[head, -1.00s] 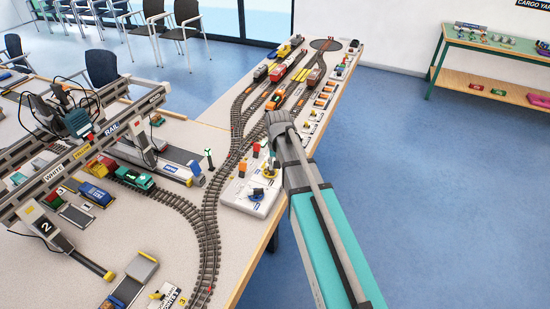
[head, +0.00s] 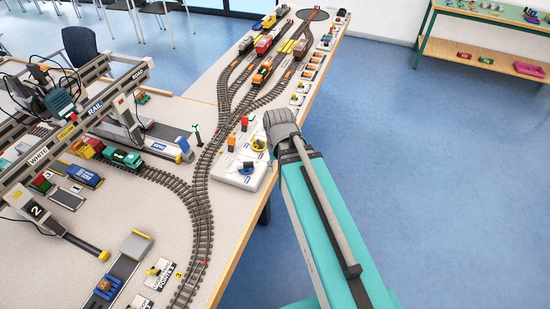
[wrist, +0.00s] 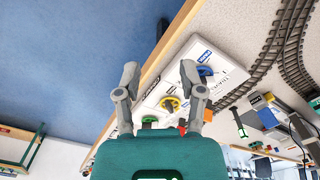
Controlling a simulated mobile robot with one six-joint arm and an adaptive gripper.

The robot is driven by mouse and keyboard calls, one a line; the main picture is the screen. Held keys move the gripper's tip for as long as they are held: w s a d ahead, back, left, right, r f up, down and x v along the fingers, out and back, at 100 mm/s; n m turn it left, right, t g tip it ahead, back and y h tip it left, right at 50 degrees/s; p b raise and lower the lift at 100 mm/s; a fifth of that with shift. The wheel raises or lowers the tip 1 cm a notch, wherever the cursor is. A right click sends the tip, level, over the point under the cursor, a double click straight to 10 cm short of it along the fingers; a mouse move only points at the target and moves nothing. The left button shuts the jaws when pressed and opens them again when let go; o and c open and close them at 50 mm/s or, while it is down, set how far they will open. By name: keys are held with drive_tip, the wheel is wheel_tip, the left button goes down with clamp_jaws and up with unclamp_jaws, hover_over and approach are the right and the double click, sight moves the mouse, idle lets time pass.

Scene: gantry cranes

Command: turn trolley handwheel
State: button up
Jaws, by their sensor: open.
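A white control box (head: 226,177) at the table's right edge carries a blue handwheel (head: 247,167) and a yellow handwheel (head: 259,145). In the wrist view the blue handwheel (wrist: 205,71), yellow handwheel (wrist: 170,104) and a green handwheel (wrist: 149,120) sit in a row on white panels. The panel lettering is too small to read, so I cannot tell which is the trolley's. My gripper (wrist: 160,70) is open and empty, its fingers spread over the table edge and panels. The right finger overlaps the blue wheel in the picture; contact cannot be told. In the head view my arm hides the fingers.
A gantry crane (head: 72,133) stands at the left over tracks and containers. A teal locomotive (head: 122,158) stands on the curved track (head: 201,205) left of the box. The blue floor (head: 420,170) at the right is clear.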

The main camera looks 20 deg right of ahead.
drive_tip(key=shift+s, duration=0.65)
drive_tip(key=shift+w, duration=0.15)
drive_tip(key=n, duration=0.4)
hover_over(260, 142)
drive_tip(key=shift+w, duration=0.1)
drive_tip(key=shift+f, duration=0.2)
wheel_tip(260, 142, down, 13)
drive_tip(key=b, duration=1.3)
drive_tip(key=shift+f+b, duration=0.2)
drive_tip(key=shift+b, duration=0.2)
clamp_jaws()
